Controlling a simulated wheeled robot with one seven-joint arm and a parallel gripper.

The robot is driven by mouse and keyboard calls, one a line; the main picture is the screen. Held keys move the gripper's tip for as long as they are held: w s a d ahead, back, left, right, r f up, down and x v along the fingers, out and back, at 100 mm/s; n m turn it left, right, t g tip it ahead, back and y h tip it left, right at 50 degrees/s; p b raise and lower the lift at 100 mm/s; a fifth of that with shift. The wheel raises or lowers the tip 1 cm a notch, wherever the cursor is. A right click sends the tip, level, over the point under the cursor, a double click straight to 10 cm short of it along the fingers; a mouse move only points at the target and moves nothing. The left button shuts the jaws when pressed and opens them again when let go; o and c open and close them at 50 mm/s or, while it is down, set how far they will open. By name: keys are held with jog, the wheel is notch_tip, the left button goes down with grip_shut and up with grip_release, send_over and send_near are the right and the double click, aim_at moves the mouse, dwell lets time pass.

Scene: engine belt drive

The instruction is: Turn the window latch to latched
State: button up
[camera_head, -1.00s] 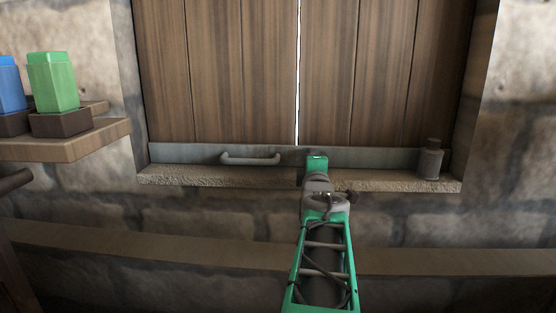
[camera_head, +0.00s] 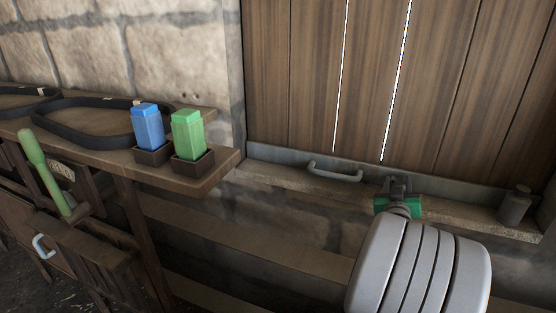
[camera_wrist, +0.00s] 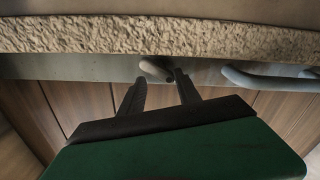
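The window's wooden shutters (camera_head: 370,80) are closed, with thin bright gaps between some boards. A grey metal rail (camera_head: 275,155) runs along their foot. In the wrist view a small rounded grey knob (camera_wrist: 154,69), which looks like the latch, stands out from the rail (camera_wrist: 75,67). My gripper (camera_wrist: 159,80) has its two dark fingers apart, with the knob at and between their tips. I cannot tell whether they touch it. In the head view my gripper (camera_head: 396,184) is at the rail, right of a curved grey handle (camera_head: 335,172), and hides the knob.
The handle (camera_wrist: 265,80) lies close to the right finger in the wrist view. A rough stone sill (camera_head: 275,180) runs below the rail. A small grey canister (camera_head: 514,206) stands at its right. A wooden shelf (camera_head: 215,172) at left holds a blue block (camera_head: 147,126) and a green block (camera_head: 188,134).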

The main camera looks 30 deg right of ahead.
jog(key=m+p, duration=0.1)
jog(key=p, duration=0.1)
jog(key=m+p, duration=0.2)
jog(key=shift+s+d+r, duration=0.2)
jog(key=shift+r, duration=0.15)
jog(key=b+v, duration=0.2)
jog(key=v, duration=0.6)
jog(key=w+a+r+n+y+p, duration=0.3)
jog(key=w+a+n+y+p, duration=0.3)
jog(key=w+a, duration=0.65)
jog(key=s+a+r+n+g+y+p, duration=0.1)
jog(key=a+r+y+p, duration=0.1)
jog(key=a, duration=0.7)
jog(key=s+a+r+n+g+y+p, duration=0.1)
jog(key=s+a+r+g+y+p, duration=0.1)
jog(key=a+y+p, duration=0.2)
jog(key=a+p, duration=0.2)
jog(key=a, duration=0.2)
jog(key=shift+a+r, duration=0.4)
